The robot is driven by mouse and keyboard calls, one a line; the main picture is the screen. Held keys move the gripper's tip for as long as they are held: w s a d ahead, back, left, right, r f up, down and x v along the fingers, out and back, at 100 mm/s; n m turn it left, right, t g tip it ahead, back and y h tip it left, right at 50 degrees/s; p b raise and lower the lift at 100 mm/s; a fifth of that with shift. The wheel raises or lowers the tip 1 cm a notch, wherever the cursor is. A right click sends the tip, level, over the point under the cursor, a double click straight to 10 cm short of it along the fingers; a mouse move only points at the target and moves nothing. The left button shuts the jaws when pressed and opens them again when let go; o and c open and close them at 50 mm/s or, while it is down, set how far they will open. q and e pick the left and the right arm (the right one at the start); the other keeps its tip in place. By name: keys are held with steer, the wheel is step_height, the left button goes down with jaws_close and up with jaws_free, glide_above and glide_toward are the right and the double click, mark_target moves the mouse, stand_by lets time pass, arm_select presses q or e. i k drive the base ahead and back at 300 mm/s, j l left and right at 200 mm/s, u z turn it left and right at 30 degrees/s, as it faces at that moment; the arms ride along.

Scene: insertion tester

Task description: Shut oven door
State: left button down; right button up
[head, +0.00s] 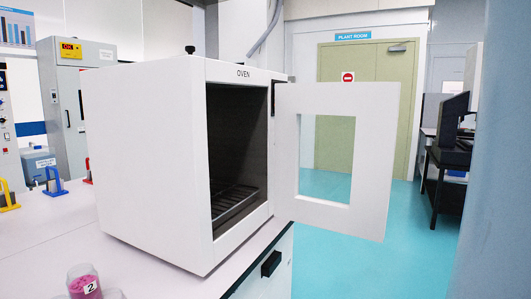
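The white oven (150,150) stands on the bench in the head view, with the label "OVEN" above its opening. Its door (374,165) is wide open, swung out to the right on the hinge at the opening's right edge. The door has a rectangular window through which the floor and green door behind show. The dark oven inside (235,140) is exposed, with a wire rack (238,200) low in it that looks empty. Neither of my grippers is in view.
A jar (84,283) labelled 2 with pink contents stands at the bench's front left. The white bench top (60,235) is mostly clear there. A drawer handle (271,264) sits below the oven. Blue floor (340,265) is open beneath the door. A dark table (443,175) stands far right.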

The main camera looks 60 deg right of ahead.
mark_target(374, 105)
steer(key=k+l, duration=0.15)
steer(key=l, duration=0.3)
steer(key=k+l+u, duration=0.1)
steer(key=l, duration=0.3)
steer(key=k+l+u, duration=0.1)
steer(key=l, duration=0.35)
steer(key=k+l, duration=0.25)
steer(key=l, duration=0.15)
steer(key=k+l+u, duration=0.1)
steer(key=l, duration=0.3)
steer(key=k+l, duration=0.3)
steer(key=i+l+u, duration=0.15)
steer(key=l, duration=0.85)
steer(key=l+u, duration=0.15)
steer(key=l, duration=0.8)
